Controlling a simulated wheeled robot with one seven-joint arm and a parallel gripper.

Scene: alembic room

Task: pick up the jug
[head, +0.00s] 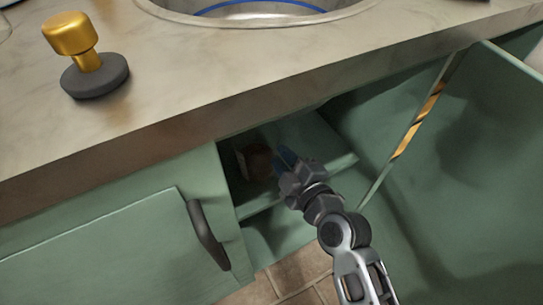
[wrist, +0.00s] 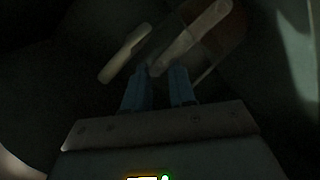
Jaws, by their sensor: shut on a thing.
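The jug (head: 257,161) is a dim brownish vessel inside the open green cabinet, on its upper shelf. My gripper (head: 284,156) reaches into the cabinet from the front, with its blue fingertips at the jug's right side. In the dark wrist view, the two blue fingers of my gripper (wrist: 160,85) point at a pale, bar-like part of the jug (wrist: 190,40), which looks like a handle. My gripper is shut on the jug. The exact contact and the jug's outline are lost in shadow.
The worktop (head: 250,72) overhangs the cabinet opening from above. A cabinet shelf (head: 330,167) lies under the gripper. An open door (head: 470,150) stands at right, and a closed door with a dark handle (head: 208,235) is at left. A gold tamper (head: 90,60) stands on the worktop.

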